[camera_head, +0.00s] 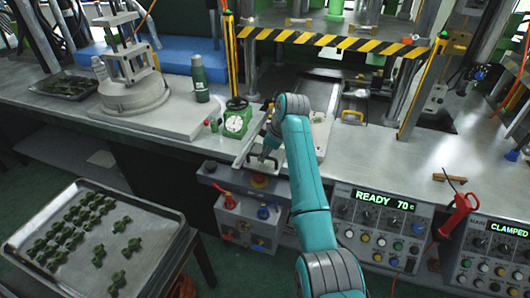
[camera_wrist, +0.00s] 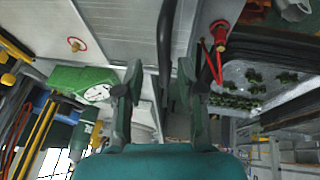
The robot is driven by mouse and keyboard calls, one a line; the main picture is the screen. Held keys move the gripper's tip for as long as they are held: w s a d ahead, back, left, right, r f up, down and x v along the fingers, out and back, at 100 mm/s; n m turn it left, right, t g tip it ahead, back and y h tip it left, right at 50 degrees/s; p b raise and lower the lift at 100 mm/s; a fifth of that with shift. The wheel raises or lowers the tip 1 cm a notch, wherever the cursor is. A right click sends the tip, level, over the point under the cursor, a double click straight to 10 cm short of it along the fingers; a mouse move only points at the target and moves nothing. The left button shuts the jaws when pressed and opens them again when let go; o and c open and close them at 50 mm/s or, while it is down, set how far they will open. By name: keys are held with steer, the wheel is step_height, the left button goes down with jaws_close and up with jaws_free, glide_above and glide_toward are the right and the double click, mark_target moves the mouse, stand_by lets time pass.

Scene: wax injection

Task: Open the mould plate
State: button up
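My gripper (camera_head: 268,152) is low over the front edge of the bench, in front of the press. In the wrist view its two fingers (camera_wrist: 160,88) stand apart, with a dark bar-like handle (camera_wrist: 165,45) passing between or beyond them. I cannot tell whether the fingers touch it. A pale metal plate (camera_head: 320,135) lies on the bench in front of the press, partly hidden by my arm; it seems to be the mould plate. Whether the handle belongs to it is unclear.
A green dial gauge (camera_head: 237,122) and a green bottle (camera_head: 199,80) stand left of my gripper. A tray (camera_head: 165,222) of small green pieces is at lower left. The control box (camera_head: 375,225) reads READY 70. Bench at right is mostly clear.

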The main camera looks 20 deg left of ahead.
steer(key=v, duration=1.1)
steer(key=shift+d+r, duration=0.15)
steer(key=shift+r, duration=0.1)
steer(key=shift+s, duration=0.1)
